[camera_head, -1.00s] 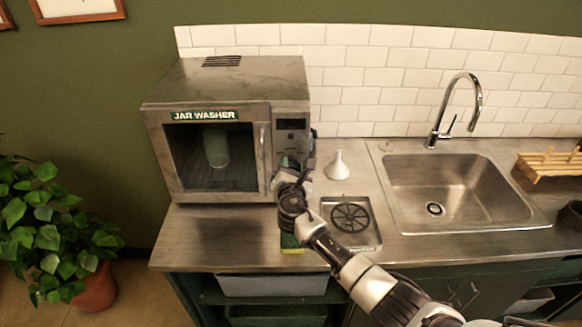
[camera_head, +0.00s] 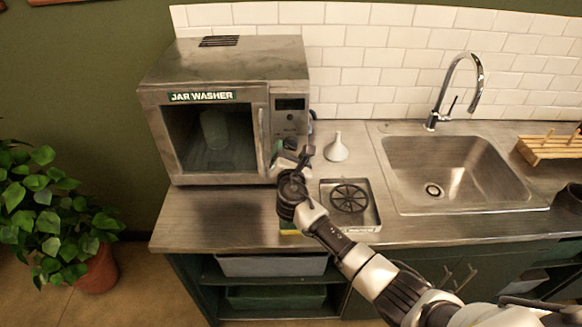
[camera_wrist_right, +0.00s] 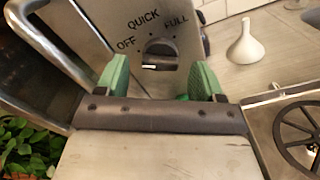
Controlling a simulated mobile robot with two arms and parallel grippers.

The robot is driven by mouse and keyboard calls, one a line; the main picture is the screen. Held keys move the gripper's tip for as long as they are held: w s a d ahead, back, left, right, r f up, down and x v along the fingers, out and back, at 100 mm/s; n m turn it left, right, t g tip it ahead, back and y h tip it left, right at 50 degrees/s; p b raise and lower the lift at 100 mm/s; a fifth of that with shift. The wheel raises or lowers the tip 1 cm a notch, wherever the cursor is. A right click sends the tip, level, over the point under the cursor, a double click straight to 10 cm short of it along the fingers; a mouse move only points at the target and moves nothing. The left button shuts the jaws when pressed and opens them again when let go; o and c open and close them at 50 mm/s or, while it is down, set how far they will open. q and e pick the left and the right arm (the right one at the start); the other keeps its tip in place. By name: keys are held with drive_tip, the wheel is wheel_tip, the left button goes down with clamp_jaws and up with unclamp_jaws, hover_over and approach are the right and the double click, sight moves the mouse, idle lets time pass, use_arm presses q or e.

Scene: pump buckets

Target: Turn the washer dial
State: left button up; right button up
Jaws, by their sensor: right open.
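The jar washer (camera_head: 215,110) is a steel box at the left end of the counter, with its door closed and a jar (camera_head: 214,130) behind the glass. Its dark dial (camera_wrist_right: 160,52) shows in the right wrist view on the front panel, among the labels OFF, QUICK and FULL. The white mark on the dial sits at its lower left edge. My right gripper (camera_head: 291,160) is in front of the panel. Its green fingers (camera_wrist_right: 158,80) are open, one on each side of the dial in the picture; contact is not visible. My left gripper is not in view.
The washer's door handle (camera_wrist_right: 58,38) is close to the left of my right gripper. A white funnel (camera_head: 336,147) and a rinser tray (camera_head: 350,205) stand to the right, then the sink (camera_head: 440,175). A potted plant (camera_head: 60,205) is at the left.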

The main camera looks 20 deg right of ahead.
drive_tip(key=b+v, duration=0.1)
drive_tip(key=v, duration=0.7)
drive_tip(key=shift+s, duration=0.35)
